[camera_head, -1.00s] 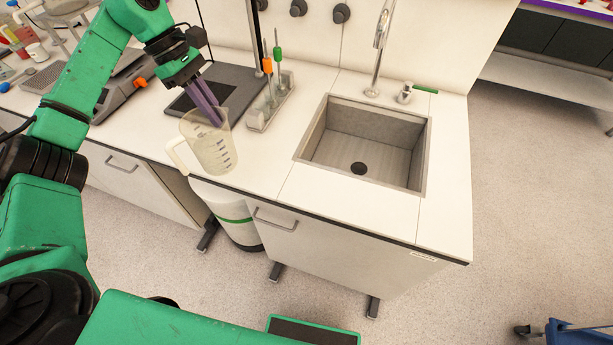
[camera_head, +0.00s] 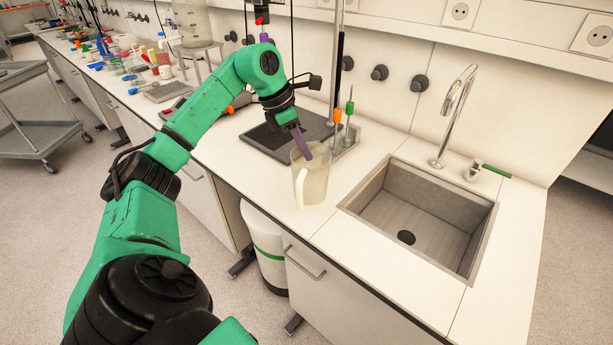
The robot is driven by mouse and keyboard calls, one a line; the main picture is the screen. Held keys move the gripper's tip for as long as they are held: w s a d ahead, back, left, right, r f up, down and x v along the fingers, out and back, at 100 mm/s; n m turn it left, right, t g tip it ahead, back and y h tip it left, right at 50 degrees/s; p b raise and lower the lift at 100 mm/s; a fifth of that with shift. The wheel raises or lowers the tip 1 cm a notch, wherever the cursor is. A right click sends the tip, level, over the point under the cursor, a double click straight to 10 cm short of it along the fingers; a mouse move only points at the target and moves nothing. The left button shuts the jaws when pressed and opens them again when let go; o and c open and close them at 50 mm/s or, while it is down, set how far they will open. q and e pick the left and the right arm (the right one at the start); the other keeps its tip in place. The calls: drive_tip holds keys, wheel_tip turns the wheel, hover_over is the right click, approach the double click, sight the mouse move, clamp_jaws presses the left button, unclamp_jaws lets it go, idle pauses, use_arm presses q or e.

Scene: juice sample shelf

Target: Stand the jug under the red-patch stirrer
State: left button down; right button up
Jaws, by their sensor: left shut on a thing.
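The jug (camera_head: 316,184) is a clear, pale plastic measuring jug with its handle toward me. It is upright near the front edge of the counter; I cannot tell whether its bottom touches. My left gripper (camera_head: 303,146) has purple fingers, tilted down and shut on the jug's rim. Behind it is a dark flat stand base (camera_head: 259,141) with an upright rod. Above, at the top edge, a dark stirrer head (camera_head: 262,8) shows a small red patch; its upper part is cut off. My right gripper is out of view.
A rack (camera_head: 347,146) with orange- and green-topped tools stands right behind the jug. A sink (camera_head: 420,215) with a tall tap (camera_head: 455,112) lies to the right. Left of the base is a grey device with an orange knob (camera_head: 229,109). Bare counter lies between jug and sink.

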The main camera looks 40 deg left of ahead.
use_arm(q)
wheel_tip(320, 180, down, 7)
drive_tip(key=shift+d+r, duration=0.1)
drive_tip(key=shift+r, duration=0.05)
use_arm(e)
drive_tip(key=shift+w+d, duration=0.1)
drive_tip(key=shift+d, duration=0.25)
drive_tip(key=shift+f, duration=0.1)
use_arm(q)
drive_tip(key=c, duration=1)
unclamp_jaws()
drive_tip(key=shift+s, duration=0.1)
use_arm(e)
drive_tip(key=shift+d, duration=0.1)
use_arm(q)
drive_tip(key=shift+r, duration=0.1)
drive_tip(key=v, duration=0.5)
drive_tip(key=shift+b, duration=0.4)
drive_tip(key=v, duration=0.6)
drive_tip(key=shift+s+r+p, duration=0.1)
drive_tip(key=shift+r+p, duration=0.25)
drive_tip(key=shift+p, duration=0.05)
